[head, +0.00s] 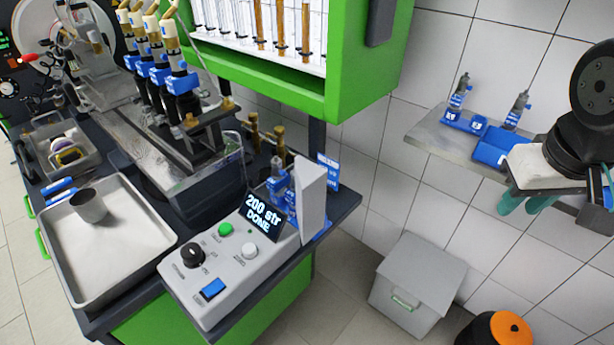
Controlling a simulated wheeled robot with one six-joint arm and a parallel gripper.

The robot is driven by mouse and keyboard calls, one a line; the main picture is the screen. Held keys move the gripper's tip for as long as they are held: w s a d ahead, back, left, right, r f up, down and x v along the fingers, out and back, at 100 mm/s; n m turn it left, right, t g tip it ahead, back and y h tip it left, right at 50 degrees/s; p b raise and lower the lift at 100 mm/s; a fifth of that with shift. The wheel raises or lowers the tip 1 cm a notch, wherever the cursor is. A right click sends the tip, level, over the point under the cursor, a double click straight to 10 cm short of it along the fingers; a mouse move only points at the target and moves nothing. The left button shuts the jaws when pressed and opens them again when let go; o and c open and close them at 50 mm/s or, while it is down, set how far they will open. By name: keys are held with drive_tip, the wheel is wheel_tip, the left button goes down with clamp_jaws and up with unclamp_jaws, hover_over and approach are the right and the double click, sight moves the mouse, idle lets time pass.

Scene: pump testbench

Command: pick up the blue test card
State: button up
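My gripper (524,206) is at the far right, in front of the wall shelf, well away from the control box. Its teal fingers point down and stand apart, with nothing seen between them. Part of the gripper is hidden by its own body.
The box's display reads "200 str DONE"; green and white buttons sit nearby. A metal tray (120,250) with a grey cup (89,205) is left. The wall shelf (430,132) holds blue holders. A grey bin (413,285) stands on the floor.

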drive_tip(key=w+f+n+t, duration=0.2)
drive_tip(key=w+f+t, duration=0.1)
drive_tip(key=w, duration=0.8)
drive_tip(key=n+t+y, duration=0.2)
drive_tip(key=n+y, duration=0.6)
drive_tip(key=y, duration=0.4)
approach(329, 162)
drive_tip(key=a+f, duration=0.2)
drive_tip(key=a, duration=0.1)
drive_tip(key=w+a, duration=0.1)
drive_tip(key=w, duration=0.1)
drive_tip(key=w+a+f, duration=0.1)
drive_tip(key=a, duration=0.1)
drive_tip(key=w+a+f, duration=0.1)
drive_tip(key=w, duration=0.1)
drive_tip(key=shift+w+a, duration=0.35)
drive_tip(key=shift+w, duration=0.05)
drive_tip(key=shift+c, duration=0.3)
clamp_jaws()
